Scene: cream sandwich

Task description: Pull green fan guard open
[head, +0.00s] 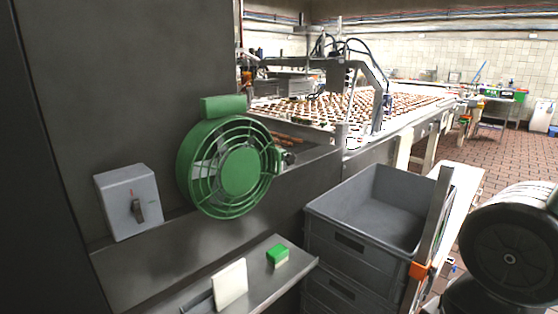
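The green fan guard (207,196) is a round cage of rings and spokes with a solid disc in the middle. It sits on the front of a green fan housing (190,142) mounted at a dark grey machine wall. The guard looks closed against the housing. A small dark fitting (287,158) sticks out at the guard's right edge; I cannot tell if it is a latch or a handle. My gripper is not in view.
A grey switch box (127,200) is left of the fan. Below, a shelf (252,285) holds a green-and-white block (278,255) and a white slab (230,284). Grey stacked crates (330,240) stand right. A conveyor (405,128) with rows of sandwiches runs behind.

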